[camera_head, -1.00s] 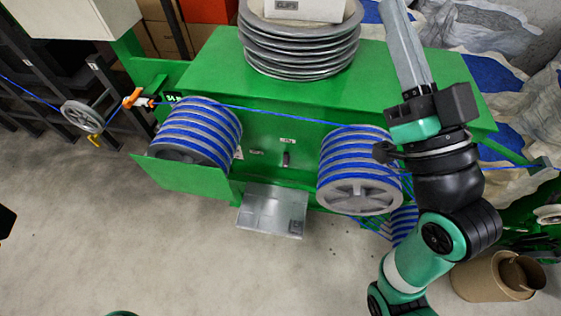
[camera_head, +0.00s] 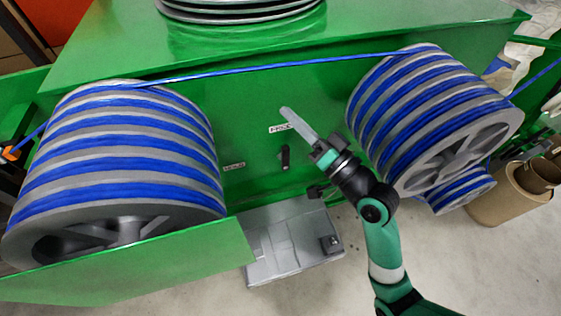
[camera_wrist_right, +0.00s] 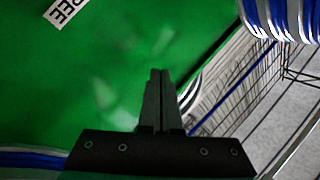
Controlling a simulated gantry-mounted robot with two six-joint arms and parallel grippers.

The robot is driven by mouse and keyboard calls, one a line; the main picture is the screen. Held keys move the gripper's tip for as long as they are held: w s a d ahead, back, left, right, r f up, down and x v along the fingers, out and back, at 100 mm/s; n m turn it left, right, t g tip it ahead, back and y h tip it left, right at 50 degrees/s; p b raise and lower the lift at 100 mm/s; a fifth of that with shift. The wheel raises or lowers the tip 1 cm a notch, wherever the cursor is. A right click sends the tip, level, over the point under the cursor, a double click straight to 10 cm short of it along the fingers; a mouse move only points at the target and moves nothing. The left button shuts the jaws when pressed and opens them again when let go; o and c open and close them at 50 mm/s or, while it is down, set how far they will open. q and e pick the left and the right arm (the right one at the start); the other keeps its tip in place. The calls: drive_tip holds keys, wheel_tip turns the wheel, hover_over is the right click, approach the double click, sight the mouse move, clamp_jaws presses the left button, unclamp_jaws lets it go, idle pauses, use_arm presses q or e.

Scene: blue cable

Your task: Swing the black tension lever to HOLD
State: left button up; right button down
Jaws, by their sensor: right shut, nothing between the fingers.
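The small black tension lever (camera_head: 285,158) stands roughly upright on the green machine panel, between the two cable drums. The FREE label (camera_head: 280,128) is just above it and the HOLD label (camera_head: 234,166) is to its left. My right gripper (camera_head: 285,111) is shut and empty, with its tips near the FREE label, above the lever and apart from it in the picture. In the right wrist view the shut fingers (camera_wrist_right: 157,75) are over green panel, with part of the FREE label (camera_wrist_right: 66,10) at the top left. The lever is not visible there. My left gripper is out of view.
A left drum (camera_head: 115,165) and a right drum (camera_head: 430,120) wound with blue cable flank the panel. The blue cable (camera_head: 270,68) runs between their tops. A grey metal plate (camera_head: 285,250) juts out below the lever.

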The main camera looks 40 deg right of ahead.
sight(284, 155)
drive_tip(key=s+d+f+m+g+h, duration=0.1)
drive_tip(key=s+d+f+m, duration=0.2)
drive_tip(key=f, duration=0.6)
drive_tip(key=s+d+f+m+g+h, duration=0.1)
drive_tip(key=s+d+f+m+h, duration=0.1)
drive_tip(key=s+f+m, duration=0.5)
drive_tip(key=shift+s+d+f+m+g+h, duration=0.35)
drive_tip(key=shift+d+f+m, duration=0.2)
drive_tip(key=shift+f+m, duration=0.4)
drive_tip(key=shift+r, duration=0.15)
drive_tip(key=w+a, duration=0.2)
drive_tip(key=w, duration=0.9)
drive_tip(key=shift+w+p, duration=0.2)
drive_tip(key=shift+p, duration=0.25)
drive_tip(key=shift+a, duration=0.15)
